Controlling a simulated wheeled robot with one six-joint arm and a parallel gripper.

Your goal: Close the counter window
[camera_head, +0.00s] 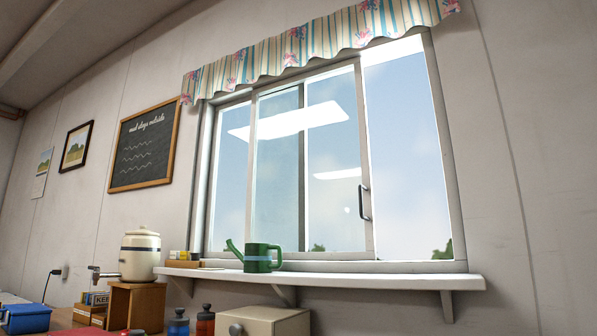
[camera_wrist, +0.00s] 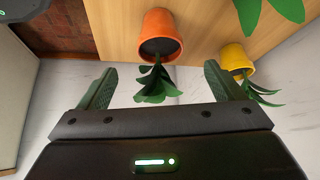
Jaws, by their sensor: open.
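The counter window (camera_head: 336,226) is a sliding window in a pale frame, seen in the head view. Its sliding panel stands toward the left and middle, with a dark vertical handle (camera_head: 364,203) on its right edge. To the right of that edge is a tall gap showing sky. My gripper (camera_wrist: 160,82) shows only in the wrist view, with its two green fingers apart and nothing held between them. It is away from the window; the wrist view shows no part of the window.
A white sill shelf (camera_head: 400,280) runs below the window, with a green watering can (camera_head: 262,258) on it. A striped valance (camera_head: 310,45) hangs above. In the wrist view, an orange pot (camera_wrist: 161,36) and a yellow pot (camera_wrist: 236,59) with plants are near my fingers.

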